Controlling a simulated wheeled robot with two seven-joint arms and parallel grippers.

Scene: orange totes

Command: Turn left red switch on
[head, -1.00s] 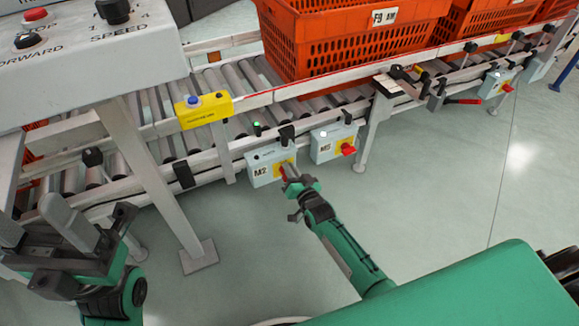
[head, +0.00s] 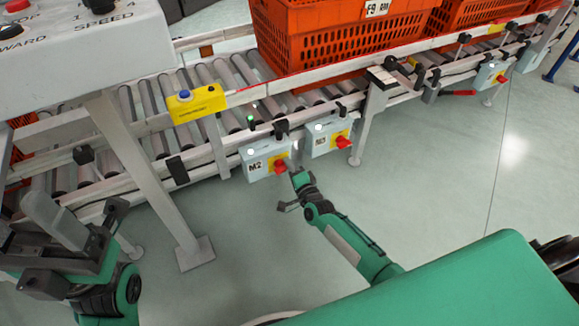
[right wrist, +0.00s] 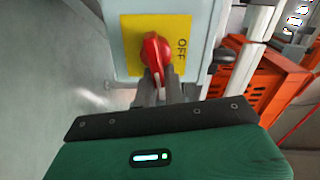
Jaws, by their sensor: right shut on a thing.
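The left red switch (right wrist: 155,50) sits on a yellow plate marked OFF on the M2 box (head: 256,166). In the head view the switch (head: 281,167) is partly hidden by my right gripper (head: 293,176). In the right wrist view this gripper (right wrist: 160,92) reaches the switch from below, its fingers shut on the lower end of the knob's handle. The handle points toward the gripper.
The M2 box hangs under the roller conveyor's rail (head: 225,140). A similar box with a red switch (head: 320,140) is to its right. Orange totes (head: 320,45) stand on the conveyor. A yellow box with a blue button (head: 196,103) is above. The floor below is clear.

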